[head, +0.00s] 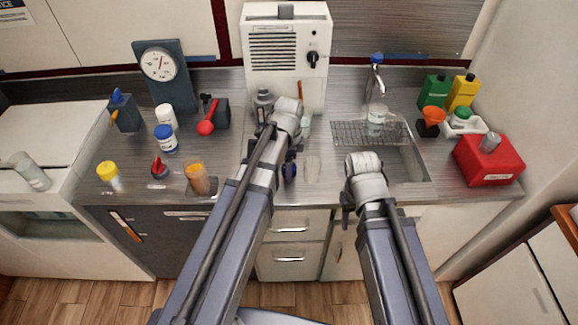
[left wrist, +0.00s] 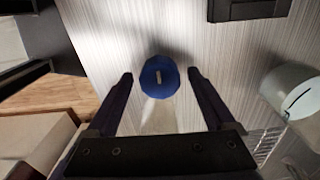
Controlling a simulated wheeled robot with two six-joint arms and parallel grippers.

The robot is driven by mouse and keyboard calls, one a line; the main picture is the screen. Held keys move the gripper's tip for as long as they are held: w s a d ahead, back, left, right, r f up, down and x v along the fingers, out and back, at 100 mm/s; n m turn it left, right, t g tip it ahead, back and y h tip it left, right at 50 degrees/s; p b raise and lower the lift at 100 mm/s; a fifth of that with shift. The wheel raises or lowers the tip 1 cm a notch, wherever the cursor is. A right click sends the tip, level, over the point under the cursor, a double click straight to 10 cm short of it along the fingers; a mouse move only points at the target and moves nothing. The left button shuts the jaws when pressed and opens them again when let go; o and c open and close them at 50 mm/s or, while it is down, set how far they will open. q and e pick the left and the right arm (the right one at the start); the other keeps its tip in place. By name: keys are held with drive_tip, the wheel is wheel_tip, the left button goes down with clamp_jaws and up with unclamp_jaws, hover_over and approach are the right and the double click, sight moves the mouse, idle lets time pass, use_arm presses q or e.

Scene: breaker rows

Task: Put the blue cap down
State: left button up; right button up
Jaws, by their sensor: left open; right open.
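The blue cap (left wrist: 160,77) is round with a pale slot on top. In the left wrist view it sits at the counter, between the two fingertips of my left gripper (left wrist: 160,76), with a gap on each side. My left gripper is open. My right gripper (head: 347,212) is near the counter's front edge below the sink, mostly hidden by its own wrist; nothing shows in it.
A sink (head: 405,160) with a rack lies to the right, a red box (head: 488,160) beyond it. A white panelled box (head: 287,50) stands at the back. A blue-lidded jar (head: 166,139), an orange-topped container (head: 197,178) and a yellow-lidded jar (head: 108,174) stand left.

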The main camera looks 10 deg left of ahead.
use_arm(q)
drive_tip(key=shift+r, duration=0.1)
wheel_tip(320, 180, up, 12)
drive_tip(key=p, duration=1.2)
drive_tip(key=s+d+n+y, duration=0.1)
drive_tip(key=s+d+n, duration=0.8)
drive_tip(key=s, duration=0.5)
drive_tip(key=shift+s+d+n, duration=0.15)
drive_tip(key=shift+d+n, duration=0.2)
drive_tip(key=shift+n, duration=0.85)
